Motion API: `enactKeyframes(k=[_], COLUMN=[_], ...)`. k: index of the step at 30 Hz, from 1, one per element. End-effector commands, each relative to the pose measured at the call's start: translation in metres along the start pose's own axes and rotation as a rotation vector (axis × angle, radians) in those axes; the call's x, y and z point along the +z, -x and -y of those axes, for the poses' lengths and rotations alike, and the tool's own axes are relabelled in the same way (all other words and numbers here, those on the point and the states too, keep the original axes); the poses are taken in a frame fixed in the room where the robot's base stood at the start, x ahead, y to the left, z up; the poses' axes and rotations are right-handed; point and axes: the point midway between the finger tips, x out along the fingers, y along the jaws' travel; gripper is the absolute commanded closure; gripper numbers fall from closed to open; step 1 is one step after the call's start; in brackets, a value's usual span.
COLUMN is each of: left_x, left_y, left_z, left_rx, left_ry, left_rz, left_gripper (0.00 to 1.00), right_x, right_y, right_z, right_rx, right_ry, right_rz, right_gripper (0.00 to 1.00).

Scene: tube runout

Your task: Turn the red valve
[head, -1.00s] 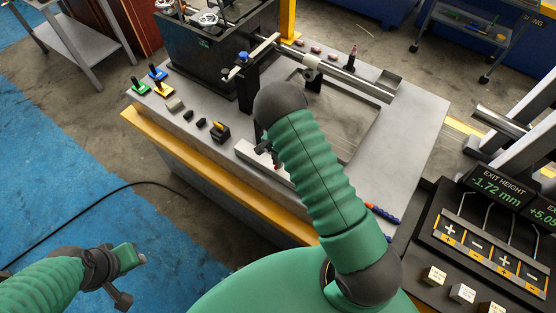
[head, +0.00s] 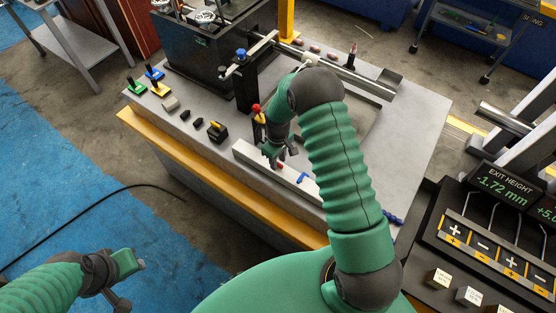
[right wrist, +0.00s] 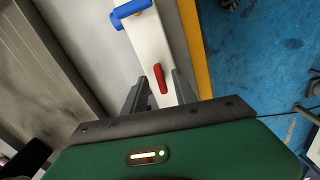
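The red valve handle (right wrist: 160,78) is a small red lever on a pale bar (right wrist: 150,45) in the right wrist view; it also shows as a red spot in the head view (head: 280,165). My right gripper (head: 274,158) is just over the bar, pointing down. In the right wrist view, the right gripper's fingers (right wrist: 159,83) are apart, with the red handle between them in the picture. I cannot tell whether they touch it. A blue handle (right wrist: 130,8) sits farther along the same bar. My left gripper (head: 125,264) is low at the left, away from the bench; its opening is unclear.
The bar lies along the front of a grey bench (head: 415,150) with a yellow front edge (head: 200,165). A dark post with a blue knob (head: 241,55) and a red-topped piece (head: 256,108) stand near my right gripper. A control panel (head: 490,235) is at right.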

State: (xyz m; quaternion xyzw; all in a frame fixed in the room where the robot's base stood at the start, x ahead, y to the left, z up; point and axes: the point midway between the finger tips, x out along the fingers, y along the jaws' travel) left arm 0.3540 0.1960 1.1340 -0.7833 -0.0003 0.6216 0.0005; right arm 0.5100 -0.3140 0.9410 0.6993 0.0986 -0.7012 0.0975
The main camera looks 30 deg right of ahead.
Motion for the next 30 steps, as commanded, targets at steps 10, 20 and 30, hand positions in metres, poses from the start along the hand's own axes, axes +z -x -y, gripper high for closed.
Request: enactKeyframes(k=[10, 20, 30], left_x=[-0.001, -0.008, -0.010], left_y=[0.006, 0.035, 0.041], left_z=[0.000, 0.000, 0.000], left_rx=[0.000, 0.000, 0.000], left_ry=[0.000, 0.000, 0.000], left_rz=[0.000, 0.000, 0.000], left_gripper=[0.64, 0.64, 0.64], right_x=[0.000, 0.001, 0.001], right_y=[0.008, 0.049, 0.061], right_z=[0.000, 0.000, 0.000], right_rx=[0.001, 0.001, 0.000], right_ry=[-0.003, -0.004, -0.004], right_rz=[-0.002, -0.001, 0.000], right_gripper=[0.67, 0.67, 0.67])
